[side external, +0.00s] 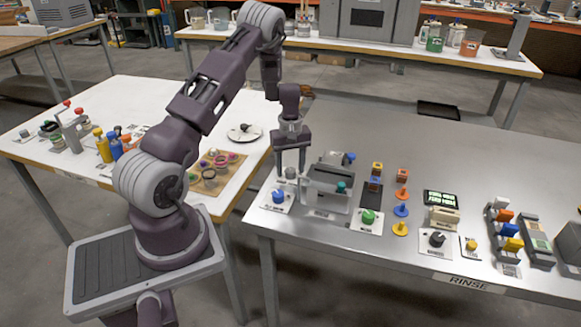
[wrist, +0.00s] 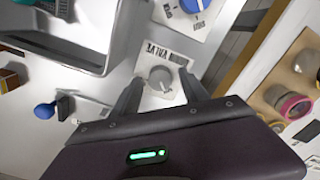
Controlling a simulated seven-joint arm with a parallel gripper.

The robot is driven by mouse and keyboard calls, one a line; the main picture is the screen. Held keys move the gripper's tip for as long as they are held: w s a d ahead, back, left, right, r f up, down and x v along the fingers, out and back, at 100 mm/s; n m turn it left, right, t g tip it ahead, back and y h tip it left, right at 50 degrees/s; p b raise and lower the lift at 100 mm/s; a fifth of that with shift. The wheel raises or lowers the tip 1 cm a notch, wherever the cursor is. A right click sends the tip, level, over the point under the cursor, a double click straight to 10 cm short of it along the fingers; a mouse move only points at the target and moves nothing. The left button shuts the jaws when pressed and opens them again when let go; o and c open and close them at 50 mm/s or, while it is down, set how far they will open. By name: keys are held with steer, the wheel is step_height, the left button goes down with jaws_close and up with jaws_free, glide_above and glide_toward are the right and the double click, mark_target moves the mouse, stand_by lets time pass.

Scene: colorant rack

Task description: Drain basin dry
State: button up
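The basin (side external: 316,196) is a grey, box-like tub on the metal table; its rim (wrist: 104,48) shows at the upper left of the wrist view. Whether it holds liquid is not clear. A small grey knob (side external: 291,173) stands left of the basin; in the wrist view the knob (wrist: 160,78) sits on a white plate with an upside-down label. My gripper (side external: 290,163) points down over this knob. In the wrist view its fingers are spread on either side of the knob, with gaps. A blue knob (side external: 278,196) on a white plate is nearer the front edge.
A green knob (side external: 368,217) stands right of the basin. Coloured pegs, a display (side external: 440,198) and a black knob (side external: 437,239) lie farther right. The white table (side external: 120,100) at left holds bottles and a tray of small pots (side external: 209,179).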

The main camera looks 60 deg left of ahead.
mark_target(291, 170)
step_height(291, 170, up, 7)
steer(key=shift+r, duration=0.1)
stand_by(0.4)
steer(key=s+d+r+m+t, duration=0.25)
steer(key=d+r+m, duration=0.35)
steer(key=d+r, duration=1.2)
steer(key=s+d+r+m+t, duration=0.2)
steer(key=s+d+r+m, duration=0.3)
steer(key=s+d+r, duration=0.25)
steer(key=s+d+f+m+t, duration=0.1)
steer(key=s+d+m, duration=0.4)
steer(key=s, duration=0.6)
steer(key=shift+s, duration=0.25)
